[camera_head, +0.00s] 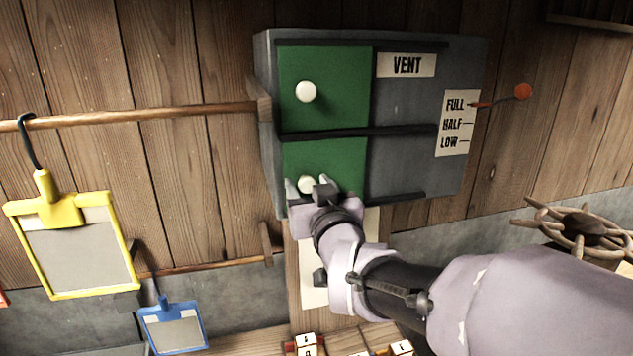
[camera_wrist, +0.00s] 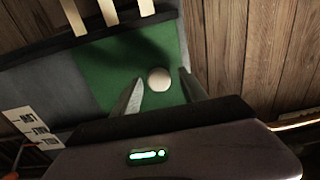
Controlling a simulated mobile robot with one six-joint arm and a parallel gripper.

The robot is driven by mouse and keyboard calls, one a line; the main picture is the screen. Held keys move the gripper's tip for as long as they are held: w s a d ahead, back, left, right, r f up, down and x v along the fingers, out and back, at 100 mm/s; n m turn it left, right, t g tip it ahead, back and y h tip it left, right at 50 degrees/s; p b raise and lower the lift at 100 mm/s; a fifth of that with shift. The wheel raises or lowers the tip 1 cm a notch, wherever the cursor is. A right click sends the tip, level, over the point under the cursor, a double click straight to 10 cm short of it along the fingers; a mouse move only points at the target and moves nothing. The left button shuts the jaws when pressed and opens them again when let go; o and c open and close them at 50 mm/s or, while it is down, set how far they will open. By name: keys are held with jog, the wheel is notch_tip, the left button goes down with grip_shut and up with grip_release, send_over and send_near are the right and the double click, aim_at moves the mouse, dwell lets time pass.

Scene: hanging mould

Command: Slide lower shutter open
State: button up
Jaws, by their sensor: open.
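A grey vent box hangs on the plank wall, with two green shutters at its left side. The upper shutter (camera_head: 340,75) has a white round knob (camera_head: 306,91). The lower shutter (camera_head: 345,160) has its own white knob (camera_head: 306,184), and it also shows in the wrist view (camera_wrist: 110,65). My gripper (camera_head: 307,188) is at the lower shutter, its fingers open on either side of the lower knob. In the wrist view the knob (camera_wrist: 159,79) sits between the two fingertips, with gaps visible. The gripper hides part of the lower shutter in the head view.
A red-tipped lever (camera_head: 522,91) sticks out at the right by FULL. A yellow frame (camera_head: 75,245) and a blue frame (camera_head: 173,327) hang at left. A peg wheel (camera_head: 580,228) is at right.

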grip_shut()
dwell(1.4)
